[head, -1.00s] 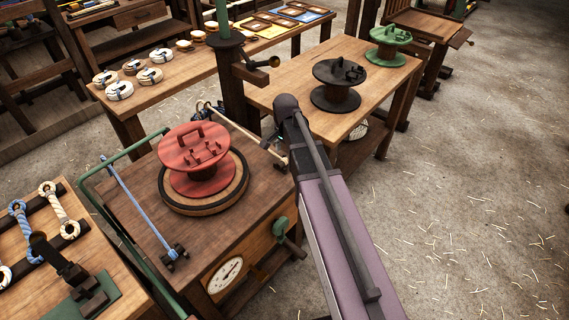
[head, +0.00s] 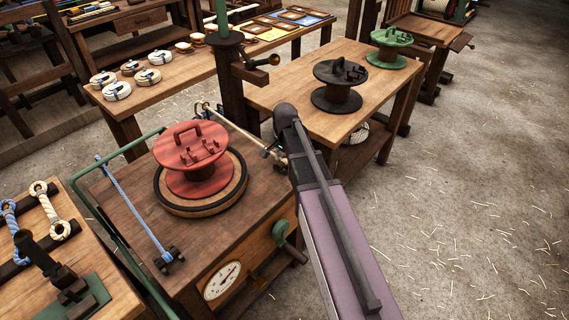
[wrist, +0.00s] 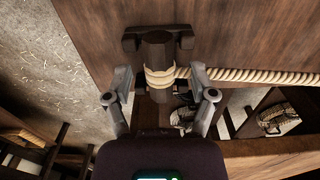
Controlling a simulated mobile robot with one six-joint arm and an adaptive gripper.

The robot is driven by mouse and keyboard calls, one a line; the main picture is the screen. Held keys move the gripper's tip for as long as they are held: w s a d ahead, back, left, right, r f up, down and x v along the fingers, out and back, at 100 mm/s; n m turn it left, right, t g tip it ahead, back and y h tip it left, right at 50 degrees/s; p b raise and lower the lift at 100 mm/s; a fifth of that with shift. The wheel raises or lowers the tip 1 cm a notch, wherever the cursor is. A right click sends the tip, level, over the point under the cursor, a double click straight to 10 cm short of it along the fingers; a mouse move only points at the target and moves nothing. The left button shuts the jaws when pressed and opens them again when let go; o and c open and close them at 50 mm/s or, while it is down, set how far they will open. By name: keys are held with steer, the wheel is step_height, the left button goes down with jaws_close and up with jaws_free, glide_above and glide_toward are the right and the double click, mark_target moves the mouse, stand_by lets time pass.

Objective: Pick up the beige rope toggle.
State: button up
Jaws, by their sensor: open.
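The beige rope toggle shows in the wrist view as a dark wooden piece with a crossbar (wrist: 158,40) at its top and beige rope (wrist: 160,78) wound around its stem. The rope runs off to the right. My gripper (wrist: 160,97) is open, one finger on each side of the stem, with gaps visible on both sides. In the head view my gripper (head: 275,152) is at the right edge of the dark table, at the near end of the beige rope (head: 235,125). My wrist and fingers hide most of the toggle there.
The dark table (head: 120,215) carries a red reel (head: 195,160) and a blue rope (head: 135,210). A green rail (head: 100,215) runs along its left. A table to the right holds a black reel (head: 338,90) and a green reel (head: 391,45). The floor at right is open.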

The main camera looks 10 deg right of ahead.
jaws_close()
stand_by(0.3)
steer(key=shift+r, duration=0.15)
step_height(320, 180, up, 3)
steer(key=p, duration=0.3)
steer(key=shift+f, duration=0.2)
steer(key=s+d+r+p, duration=0.1)
steer(key=s+r+p, duration=0.1)
steer(key=s, duration=1.4)
steer(key=shift+d, duration=0.4)
